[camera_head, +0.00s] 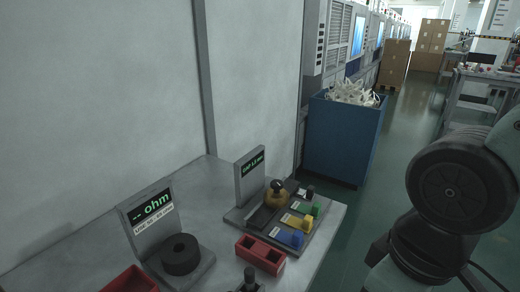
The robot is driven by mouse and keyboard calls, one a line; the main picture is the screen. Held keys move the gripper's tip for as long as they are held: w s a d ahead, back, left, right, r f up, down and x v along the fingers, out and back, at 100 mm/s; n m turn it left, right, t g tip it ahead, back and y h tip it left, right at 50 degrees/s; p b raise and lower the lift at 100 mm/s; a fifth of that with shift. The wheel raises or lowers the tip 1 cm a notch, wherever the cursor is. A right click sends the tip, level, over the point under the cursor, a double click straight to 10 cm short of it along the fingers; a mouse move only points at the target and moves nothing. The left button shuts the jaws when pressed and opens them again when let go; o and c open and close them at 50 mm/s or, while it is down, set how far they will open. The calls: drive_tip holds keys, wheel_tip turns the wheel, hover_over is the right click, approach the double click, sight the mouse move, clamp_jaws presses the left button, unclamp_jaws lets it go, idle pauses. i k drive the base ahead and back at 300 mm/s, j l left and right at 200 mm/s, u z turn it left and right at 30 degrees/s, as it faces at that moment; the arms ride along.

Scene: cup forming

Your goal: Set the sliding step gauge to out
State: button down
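A grey station with an upright display (250,175) stands near the right end of the bench. It looks like the step gauge, though its small green text is hard to read. On its base sit a brass-coloured round piece with a dark knob (276,194), a dark rectangular strip (262,217), and green (304,208), yellow (296,221) and blue (291,238) blocks with small upright pieces. I cannot tell which setting the gauge is at. My arm shows at the right, clear of the station. My gripper is not in view.
An ohm display (154,208) with a black ring (180,253) stands to the left. Red bins sit in front (260,255) and at lower left (130,281). A dark knobbed item (249,281) is cut off below. A blue bin (341,140) stands beyond the bench; a wall runs behind.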

sight(308, 195)
drive_tip(key=l+u, duration=0.35)
drive_tip(key=k+l+u, duration=0.15)
drive_tip(key=l+u, duration=0.2)
drive_tip(key=k+l+u, duration=0.15)
drive_tip(key=l+u, duration=0.15)
drive_tip(key=l+z, duration=0.15)
drive_tip(key=z, duration=0.2)
drive_tip(key=i+j, duration=0.25)
drive_tip(key=i+j+z, duration=0.1)
drive_tip(key=i+j, duration=0.15)
drive_tip(key=j, duration=0.2)
drive_tip(key=i+j, duration=0.25)
drive_tip(key=j, duration=0.15)
